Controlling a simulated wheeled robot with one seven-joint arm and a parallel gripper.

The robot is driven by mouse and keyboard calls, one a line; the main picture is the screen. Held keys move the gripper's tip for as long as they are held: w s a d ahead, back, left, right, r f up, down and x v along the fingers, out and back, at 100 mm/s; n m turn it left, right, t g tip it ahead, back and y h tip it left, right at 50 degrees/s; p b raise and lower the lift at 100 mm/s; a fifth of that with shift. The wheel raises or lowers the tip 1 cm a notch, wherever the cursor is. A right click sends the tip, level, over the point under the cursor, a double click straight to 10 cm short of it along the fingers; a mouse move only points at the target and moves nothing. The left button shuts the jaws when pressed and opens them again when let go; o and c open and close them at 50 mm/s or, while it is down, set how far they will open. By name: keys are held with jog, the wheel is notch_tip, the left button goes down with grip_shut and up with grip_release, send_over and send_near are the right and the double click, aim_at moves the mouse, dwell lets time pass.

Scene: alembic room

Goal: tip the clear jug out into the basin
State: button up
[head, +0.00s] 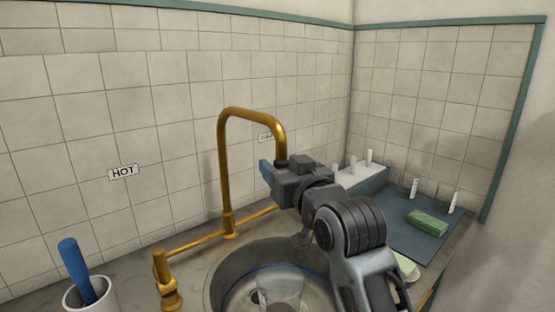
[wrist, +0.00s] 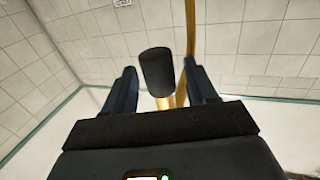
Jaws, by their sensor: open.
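The round metal basin (head: 222,272) is sunk in the counter at the lower middle of the head view. A clear vessel, seemingly the clear jug (head: 284,291), is inside the basin low in the frame. Its base is cut off by the picture edge. My gripper (head: 268,172) is above the basin, level with the end of the brass tap spout (head: 223,160) and apart from the jug. In the wrist view its two fingers stand wide apart, with a dark cylinder (wrist: 157,72), likely the spout's end, showing between them. Whether they touch it is unclear. The jug is not seen there.
A white cup (head: 88,296) with a blue-handled tool stands at the lower left. A brass tap valve (head: 167,282) is left of the basin. A blue-grey mat (head: 398,236) with a green sponge (head: 427,222) lies at the right. Tiled walls close off the back.

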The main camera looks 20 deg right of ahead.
jog(key=shift+w, duration=1.25)
jog(key=shift+c, duration=0.5)
grip_shut()
